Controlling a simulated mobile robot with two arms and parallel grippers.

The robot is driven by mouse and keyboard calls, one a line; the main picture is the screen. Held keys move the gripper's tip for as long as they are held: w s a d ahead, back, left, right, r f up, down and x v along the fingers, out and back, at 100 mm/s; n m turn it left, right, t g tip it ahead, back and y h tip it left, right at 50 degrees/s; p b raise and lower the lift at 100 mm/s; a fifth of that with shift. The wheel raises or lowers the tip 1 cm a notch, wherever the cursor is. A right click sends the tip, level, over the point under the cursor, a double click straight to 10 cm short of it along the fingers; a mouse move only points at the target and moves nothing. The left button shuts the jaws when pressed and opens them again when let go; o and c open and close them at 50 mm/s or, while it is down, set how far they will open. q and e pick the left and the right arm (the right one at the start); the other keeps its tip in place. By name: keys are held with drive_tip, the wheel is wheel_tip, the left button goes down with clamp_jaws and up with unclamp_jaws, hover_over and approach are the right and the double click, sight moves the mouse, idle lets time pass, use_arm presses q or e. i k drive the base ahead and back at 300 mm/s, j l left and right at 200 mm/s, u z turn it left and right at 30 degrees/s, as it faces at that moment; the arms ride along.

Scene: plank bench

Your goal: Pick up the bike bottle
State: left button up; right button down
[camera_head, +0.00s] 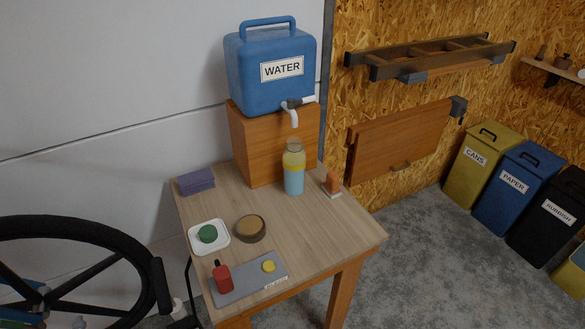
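The bike bottle (293,172) stands upright on the wooden bench (335,232), towards its back. It has a light blue lower body, a yellow band and a greyish top. It is just below the white spout (292,117) of the blue water container (262,85), in front of the wooden box (258,150) that carries the container. Neither of my grippers can be made out in this view.
The bench also holds a purple cloth stack (196,181), a white dish with a green item (207,233), a round brown tin (249,228), a grey mat (240,285) with a red bottle (222,275), and an orange-brown item (332,183). A bike wheel (75,225) stands left.

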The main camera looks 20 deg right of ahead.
sight(294, 156)
drive_tip(key=i+j+z, duration=0.2)
drive_tip(key=j, duration=0.45)
drive_tip(key=j+z, duration=0.2)
drive_tip(key=j, duration=0.4)
